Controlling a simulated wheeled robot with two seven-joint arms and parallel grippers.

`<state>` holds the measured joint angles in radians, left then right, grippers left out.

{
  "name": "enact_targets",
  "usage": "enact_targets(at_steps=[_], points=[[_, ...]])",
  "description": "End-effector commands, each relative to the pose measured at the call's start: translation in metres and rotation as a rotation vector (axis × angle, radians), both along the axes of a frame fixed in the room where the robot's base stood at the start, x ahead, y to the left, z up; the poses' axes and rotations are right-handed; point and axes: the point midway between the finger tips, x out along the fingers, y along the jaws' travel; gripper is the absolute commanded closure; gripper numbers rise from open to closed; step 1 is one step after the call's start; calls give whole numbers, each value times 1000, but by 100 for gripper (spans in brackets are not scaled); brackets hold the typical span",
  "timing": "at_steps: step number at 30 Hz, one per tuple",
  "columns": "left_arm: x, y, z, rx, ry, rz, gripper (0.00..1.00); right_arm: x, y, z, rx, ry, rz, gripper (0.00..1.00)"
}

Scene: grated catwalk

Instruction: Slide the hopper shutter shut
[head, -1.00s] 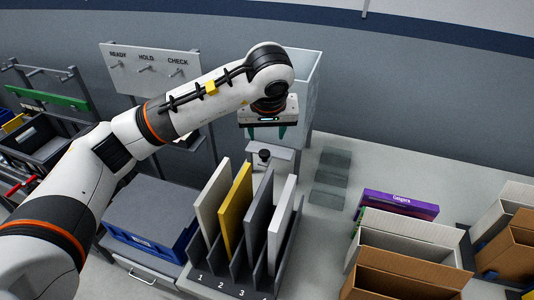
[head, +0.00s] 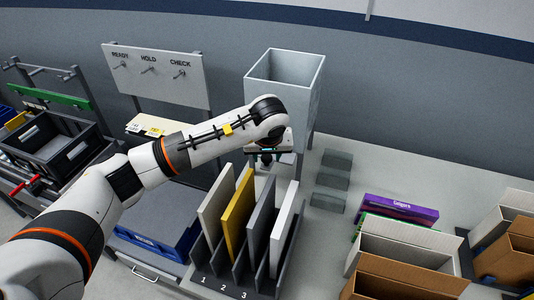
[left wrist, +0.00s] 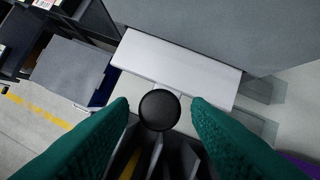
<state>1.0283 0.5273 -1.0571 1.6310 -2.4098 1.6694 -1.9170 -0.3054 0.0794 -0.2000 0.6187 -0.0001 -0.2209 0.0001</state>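The hopper (head: 312,95) is a grey, open-topped box standing behind my left gripper in the head view. A pale plate (head: 287,158), which looks like the shutter, sticks out below it; it also shows in the left wrist view (left wrist: 185,65). A round black knob (left wrist: 159,110) sits at the plate's near edge in the left wrist view. My left gripper (left wrist: 159,104) is open, with one green finger on each side of the knob and a gap at both sides. In the head view the left gripper (head: 266,160) largely hides the knob. My right gripper is out of view.
A rack (head: 235,290) of upright panels stands just in front of the gripper. Cardboard boxes (head: 395,280) are at the right. The counter right of the hopper has faint grey blocks (head: 333,180).

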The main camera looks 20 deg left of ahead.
Motion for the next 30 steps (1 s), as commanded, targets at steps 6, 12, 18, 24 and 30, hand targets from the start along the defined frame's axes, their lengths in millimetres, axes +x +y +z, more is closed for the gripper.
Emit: enact_targets(at_steps=[6, 12, 18, 24, 30], points=[[0, 0, 0, 0, 0, 0, 92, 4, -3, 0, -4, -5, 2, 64], [14, -1, -4, 1, -2, 2, 94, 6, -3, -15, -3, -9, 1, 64], [34, -1, -2, 1, -1, 4, 94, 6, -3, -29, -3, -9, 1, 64], [35, -1, 1, 0, -2, 3, 94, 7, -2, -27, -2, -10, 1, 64], [35, -1, 1, 0, -3, 4, 53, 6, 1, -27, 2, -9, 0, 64]])
